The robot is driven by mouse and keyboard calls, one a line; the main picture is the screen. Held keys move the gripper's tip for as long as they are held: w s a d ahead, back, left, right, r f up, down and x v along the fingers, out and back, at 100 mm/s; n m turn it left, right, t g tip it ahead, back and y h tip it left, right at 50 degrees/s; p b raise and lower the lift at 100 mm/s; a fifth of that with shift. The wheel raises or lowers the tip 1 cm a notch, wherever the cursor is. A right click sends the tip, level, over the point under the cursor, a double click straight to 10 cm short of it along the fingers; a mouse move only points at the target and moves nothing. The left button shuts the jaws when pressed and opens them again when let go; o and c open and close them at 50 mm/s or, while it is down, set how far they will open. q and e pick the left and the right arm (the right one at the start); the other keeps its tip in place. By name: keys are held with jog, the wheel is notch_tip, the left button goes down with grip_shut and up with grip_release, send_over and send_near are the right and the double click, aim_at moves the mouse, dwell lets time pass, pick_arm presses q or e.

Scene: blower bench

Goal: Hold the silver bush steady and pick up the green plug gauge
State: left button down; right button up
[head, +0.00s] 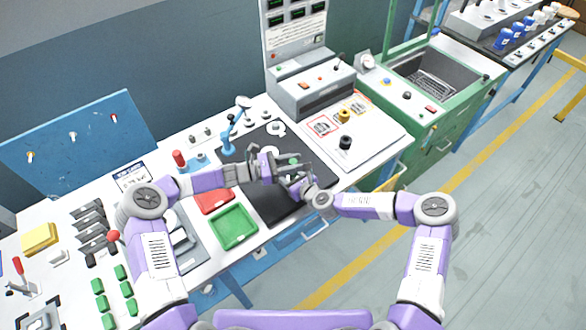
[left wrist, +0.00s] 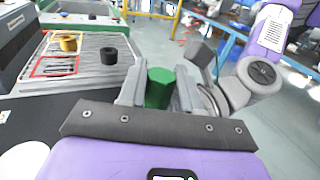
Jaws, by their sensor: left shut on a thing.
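The green plug gauge (left wrist: 160,88) stands between the fingers of my left gripper (left wrist: 158,95) in the left wrist view, and the fingers are shut on it. In the head view the left gripper (head: 290,168) is over the black mat, with a small green patch of the gauge (head: 293,161) at its tips. My right gripper (head: 293,184) is close beside it, on the near right side; its jaw opening is too small to read. I cannot make out the silver bush; the two grippers crowd that spot and may hide it.
The black mat (head: 272,205) lies under both grippers. A green tray (head: 234,227) and a red tray (head: 213,201) lie to the left. A white panel (head: 375,138) with a yellow ring (head: 344,116) and a black ring (head: 346,142) is to the right. A blue clamp stand (head: 229,137) stands behind.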

pick_arm(q)
notch_tip(320, 180, up, 7)
jog(key=shift+r, duration=0.1)
pick_arm(e)
jog(key=o, duration=1.3)
